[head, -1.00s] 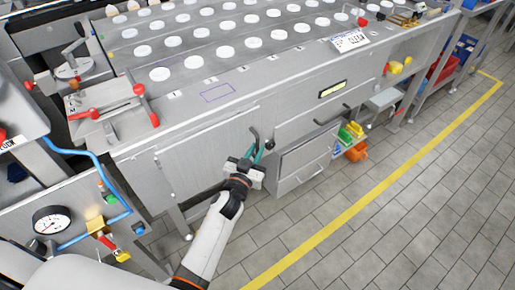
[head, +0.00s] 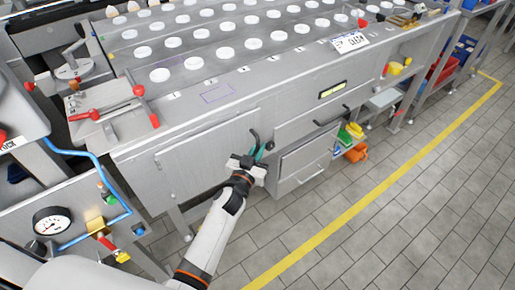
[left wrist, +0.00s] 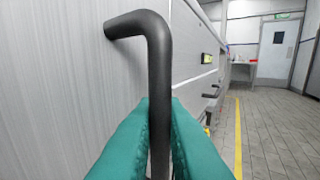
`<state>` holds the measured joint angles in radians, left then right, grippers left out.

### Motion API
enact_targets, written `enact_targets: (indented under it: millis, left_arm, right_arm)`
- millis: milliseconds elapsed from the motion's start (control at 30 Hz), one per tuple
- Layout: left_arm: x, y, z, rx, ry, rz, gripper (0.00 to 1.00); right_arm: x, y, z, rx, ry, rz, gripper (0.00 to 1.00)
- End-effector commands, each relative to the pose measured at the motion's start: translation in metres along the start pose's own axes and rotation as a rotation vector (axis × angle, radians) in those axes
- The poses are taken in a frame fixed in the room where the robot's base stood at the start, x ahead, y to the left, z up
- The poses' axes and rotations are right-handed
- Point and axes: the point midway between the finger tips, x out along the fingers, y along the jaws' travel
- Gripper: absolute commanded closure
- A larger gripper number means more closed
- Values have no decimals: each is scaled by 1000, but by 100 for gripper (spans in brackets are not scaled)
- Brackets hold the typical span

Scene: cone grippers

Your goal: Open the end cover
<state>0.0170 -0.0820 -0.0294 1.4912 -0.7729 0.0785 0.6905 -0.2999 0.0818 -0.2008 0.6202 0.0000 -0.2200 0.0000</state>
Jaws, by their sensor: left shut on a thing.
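The end cover (head: 205,155) is a flat grey metal door on the front of the machine, with hinges at its left edge; it looks shut or nearly so. Its black bent handle (head: 254,135) is at its right edge. In the left wrist view the handle (left wrist: 158,70) runs down between the green fingers of my left gripper (left wrist: 160,130). The left gripper (head: 259,153) is shut on the handle, its fingers on both sides of the bar. The handle's lower end is hidden by the fingers. My right gripper is not in view.
A pressure gauge (head: 52,220) and blue pipe (head: 95,160) are at left. The tiled floor (head: 330,250) in front is clear, crossed by a yellow line (head: 350,220).

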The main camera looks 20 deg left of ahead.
Motion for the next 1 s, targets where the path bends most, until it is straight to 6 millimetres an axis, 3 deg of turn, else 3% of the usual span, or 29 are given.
enact_targets:
  millis: [167, 367, 700, 1000]
  left_arm:
    - [-13, -12, 3, 2, 3, -63, 100]
    - [-42, -36, 6, 5, 5, -202, 100]
    - [-118, -74, 4, 5, 6, -520, 100]
    - [-194, -87, 2, 3, 6, -805, 100]
  right_arm:
    - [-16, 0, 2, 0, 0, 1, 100]
    - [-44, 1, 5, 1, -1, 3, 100]
    - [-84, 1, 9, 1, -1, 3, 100]
    - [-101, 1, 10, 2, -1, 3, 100]
